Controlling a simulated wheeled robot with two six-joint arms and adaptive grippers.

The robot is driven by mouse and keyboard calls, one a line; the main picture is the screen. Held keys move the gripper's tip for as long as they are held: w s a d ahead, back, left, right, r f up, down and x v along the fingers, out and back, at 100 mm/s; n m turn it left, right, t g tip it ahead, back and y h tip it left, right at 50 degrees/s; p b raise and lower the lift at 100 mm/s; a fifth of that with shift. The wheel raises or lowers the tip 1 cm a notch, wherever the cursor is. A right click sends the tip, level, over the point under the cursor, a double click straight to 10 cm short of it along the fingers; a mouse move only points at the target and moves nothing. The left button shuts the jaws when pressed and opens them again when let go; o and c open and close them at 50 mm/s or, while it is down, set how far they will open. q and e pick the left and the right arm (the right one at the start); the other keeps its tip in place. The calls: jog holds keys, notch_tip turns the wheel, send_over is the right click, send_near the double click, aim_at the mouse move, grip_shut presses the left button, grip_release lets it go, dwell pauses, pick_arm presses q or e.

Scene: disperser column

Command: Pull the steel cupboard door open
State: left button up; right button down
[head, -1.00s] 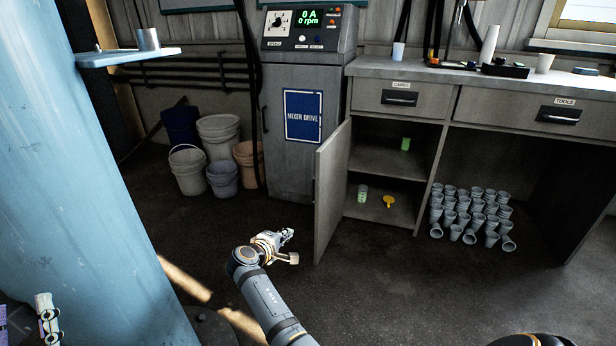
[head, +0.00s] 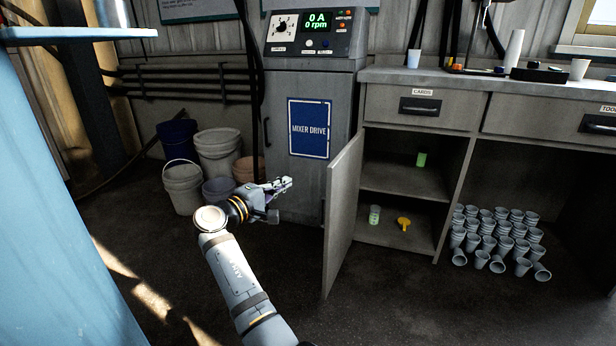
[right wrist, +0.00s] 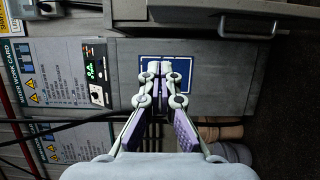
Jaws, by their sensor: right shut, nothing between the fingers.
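The steel cupboard door (head: 342,215) stands swung out from the bench cupboard, its free edge toward me. The cupboard is open, and its inner shelf (head: 400,181) shows. My right gripper (head: 288,184) is shut and empty, to the left of the door with a visible gap in the picture. It is in front of the mixer drive cabinet (head: 300,190). In the right wrist view its closed fingertips (right wrist: 160,68) overlap the blue sign (right wrist: 182,72). The door's handle is not visible. My left gripper is not in view.
Inside the cupboard are a green container (head: 421,159), a clear container with green contents (head: 374,215) and a yellow object (head: 404,223). Buckets (head: 217,152) stand at left. The floor before the door is clear.

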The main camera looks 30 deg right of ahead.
jog(key=d+b, duration=0.6)
jog(key=d, duration=0.5)
jog(key=shift+d, duration=0.2)
jog(key=shift+w+f, duration=0.1)
